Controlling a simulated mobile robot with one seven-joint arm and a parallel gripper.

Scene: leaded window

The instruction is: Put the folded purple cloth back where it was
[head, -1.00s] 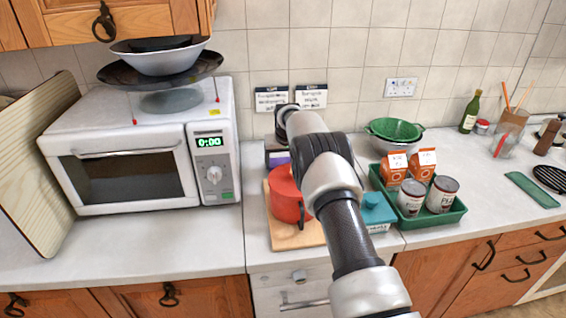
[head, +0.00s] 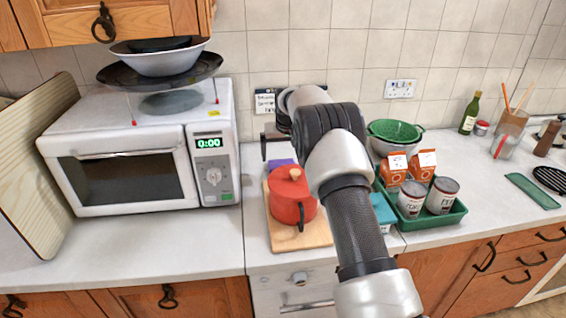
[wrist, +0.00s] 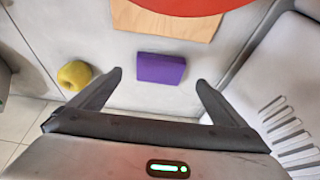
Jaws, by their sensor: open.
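The folded purple cloth (wrist: 161,68) is a small flat block on the pale worktop, behind the wooden board. In the head view a piece of the cloth (head: 280,163) shows behind the red pot (head: 291,198). My gripper (wrist: 158,79) is open, with one finger to each side of the cloth in the wrist view. Gaps show between the cloth and both fingers, and nothing is held. In the head view the gripper is mostly hidden behind my arm.
The pot stands on a wooden board (head: 315,235). A yellow fruit (wrist: 74,74) lies left of my gripper in the wrist view. A white microwave (head: 150,120) stands left. A teal container (head: 383,210) and a green tray (head: 440,218) with cans and cartons stand right.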

